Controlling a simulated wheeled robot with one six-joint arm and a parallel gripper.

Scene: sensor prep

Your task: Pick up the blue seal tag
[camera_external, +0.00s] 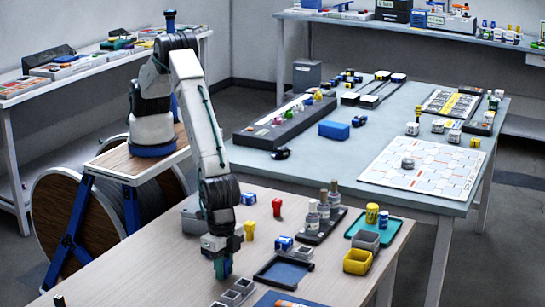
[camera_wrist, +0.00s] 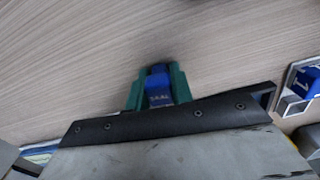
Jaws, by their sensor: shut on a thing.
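The blue seal tag (camera_wrist: 158,88), with pale lettering on its face, is between the two teal fingers of my gripper (camera_wrist: 157,92) in the wrist view. The fingers are shut on it from both sides. In the external view my gripper (camera_external: 222,267) points down over the front part of the wooden table, left of the dark tray. The tag cannot be made out clearly there behind the fingers. I cannot tell how far the tag is above the wood.
A dark tray (camera_external: 264,277) and grey sockets (camera_external: 237,291) are close to my gripper. A blue piece marked 1 (camera_wrist: 307,80) sits in a grey holder at right in the wrist view. A bottle rack (camera_external: 312,238) and a yellow bin (camera_external: 357,262) stand farther right.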

